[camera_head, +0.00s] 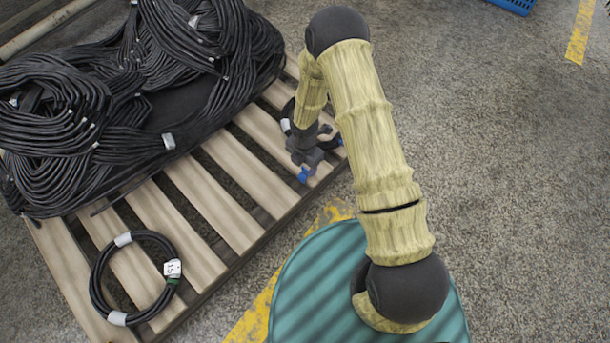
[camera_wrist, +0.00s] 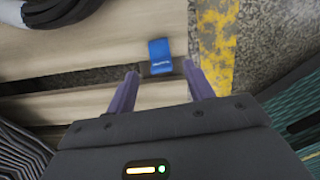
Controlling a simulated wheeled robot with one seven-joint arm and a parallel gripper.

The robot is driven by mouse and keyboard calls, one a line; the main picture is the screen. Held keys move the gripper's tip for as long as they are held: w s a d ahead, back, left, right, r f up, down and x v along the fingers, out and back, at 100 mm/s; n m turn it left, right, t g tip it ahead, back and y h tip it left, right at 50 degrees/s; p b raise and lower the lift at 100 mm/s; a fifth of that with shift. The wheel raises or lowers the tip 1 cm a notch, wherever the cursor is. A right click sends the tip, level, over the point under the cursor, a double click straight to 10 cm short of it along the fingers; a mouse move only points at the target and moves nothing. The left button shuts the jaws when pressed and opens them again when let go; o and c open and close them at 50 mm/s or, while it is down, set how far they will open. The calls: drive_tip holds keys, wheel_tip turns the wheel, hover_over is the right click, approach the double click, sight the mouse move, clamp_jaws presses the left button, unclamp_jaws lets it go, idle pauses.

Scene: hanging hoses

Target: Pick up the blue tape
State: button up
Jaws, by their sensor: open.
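The blue tape (camera_wrist: 159,55) is a small blue piece with pale lettering. In the wrist view it lies at the edge of a light wooden slat, just beyond my fingertips and roughly between them. In the head view the blue tape (camera_head: 303,175) shows as a small blue spot near the pallet's right edge, just below my gripper. My gripper (camera_wrist: 161,84) is open, with its two fingers apart and nothing between them. In the head view my gripper (camera_head: 305,160) hangs over the pallet edge; its fingers are hard to make out there.
A wooden pallet (camera_head: 182,183) bears a big heap of black hoses (camera_head: 170,80) at the upper left. A coiled black hose with a white tag (camera_head: 173,268) lies at its front. Another coil lies partly hidden behind my gripper. Grey floor (camera_head: 520,180) is free at the right.

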sight(305, 173)
wheel_tip(305, 173, down, 5)
drive_tip(key=b, duration=0.4)
drive_tip(key=shift+d+f, duration=0.1)
drive_tip(key=shift+f, duration=0.05)
idle(0.6)
drive_tip(key=c, duration=1)
drive_tip(key=shift+r, duration=0.2)
drive_tip(key=shift+c, duration=0.2)
wheel_tip(305, 173, up, 10)
drive_tip(key=p, duration=0.6)
drive_tip(key=shift+f, duration=0.1)
